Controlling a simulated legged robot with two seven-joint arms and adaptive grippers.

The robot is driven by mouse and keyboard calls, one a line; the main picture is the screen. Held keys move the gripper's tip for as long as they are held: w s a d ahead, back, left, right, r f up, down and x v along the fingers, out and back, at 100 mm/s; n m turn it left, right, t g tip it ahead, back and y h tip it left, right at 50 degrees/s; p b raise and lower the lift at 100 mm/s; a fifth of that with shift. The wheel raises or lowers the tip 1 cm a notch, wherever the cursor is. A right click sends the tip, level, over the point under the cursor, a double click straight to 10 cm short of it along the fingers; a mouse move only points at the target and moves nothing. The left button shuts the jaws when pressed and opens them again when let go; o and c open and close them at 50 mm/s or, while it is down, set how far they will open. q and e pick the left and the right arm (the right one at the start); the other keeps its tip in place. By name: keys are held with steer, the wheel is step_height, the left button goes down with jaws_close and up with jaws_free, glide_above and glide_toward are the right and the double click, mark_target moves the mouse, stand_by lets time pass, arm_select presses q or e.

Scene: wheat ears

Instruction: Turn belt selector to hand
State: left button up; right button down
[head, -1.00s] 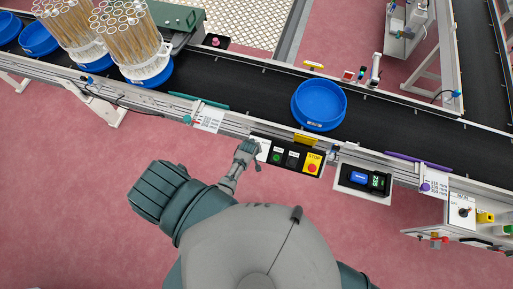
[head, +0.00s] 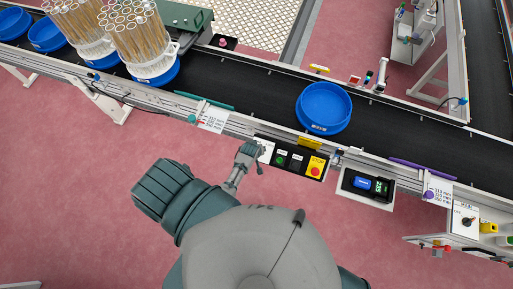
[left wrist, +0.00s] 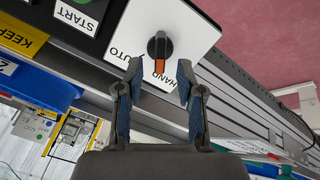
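The belt selector (left wrist: 159,46) is a black knob with an orange mark on a white plate (left wrist: 184,22) in the left wrist view. The plate reads AUTO on the left and HAND on the right. The orange mark points down the picture, between the two words and close to HAND. My left gripper (left wrist: 160,80) is open, its two fingertips apart just below the knob and empty. In the head view my left gripper (head: 247,152) is at the left end of the control panel and hides the knob; part of the white plate (head: 265,151) shows. My right gripper is out of view.
The panel has a green START button (head: 280,160) and a red STOP button (head: 315,171) to the right. Behind, a black conveyor (head: 260,90) carries a blue bowl (head: 323,108) and wheat bundles (head: 140,38).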

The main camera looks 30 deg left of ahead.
arm_select(q)
steer(key=v, duration=0.8)
steer(key=s+d+f+m+g+b, duration=0.15)
steer(key=s+f, duration=0.25)
steer(key=f, duration=0.5)
steer(key=s+d+f+m+h+b, duration=0.1)
steer(key=s+d+f+m+b, duration=0.15)
steer(key=s+f, duration=0.4)
steer(key=s+d+f+m+g+b, duration=0.1)
steer(key=s+f+m+b, duration=0.15)
steer(key=f, duration=0.75)
steer(key=s+a+f+m+g+b, duration=0.1)
steer(key=s+f+m, duration=0.1)
steer(key=s+f, duration=0.4)
steer(key=s+a+f+m+b, duration=0.2)
steer(key=s+f, duration=0.5)
steer(key=s, duration=0.8)
steer(key=shift+a+m+g, duration=0.25)
steer(key=shift+m+g, duration=0.1)
steer(key=shift+f, duration=0.15)
